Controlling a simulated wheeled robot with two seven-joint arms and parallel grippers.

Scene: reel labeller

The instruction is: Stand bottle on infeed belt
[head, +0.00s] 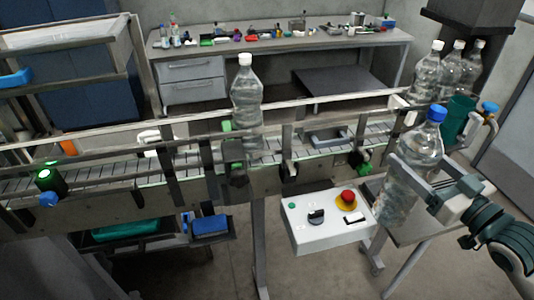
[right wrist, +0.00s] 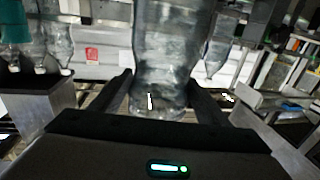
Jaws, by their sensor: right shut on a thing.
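A clear bottle with a blue cap (head: 417,155) is held by my right gripper (head: 432,180) in front of the belt's right end, a little tilted in the head view. The fingers are shut around the bottle's body; in the right wrist view the bottle (right wrist: 165,60) stands between my two fingers (right wrist: 160,95). The infeed belt (head: 110,176) runs across the head view behind guide rails. A clear bottle with a white cap (head: 246,100) stands upright on the belt near the middle. My left gripper is not in view.
A control box (head: 328,222) with a red button hangs before the belt, left of the held bottle. Several white-capped bottles (head: 457,68) and a green container (head: 456,118) stand at the right. Metal guide rails (head: 300,130) line the belt. A cluttered bench (head: 280,45) stands behind.

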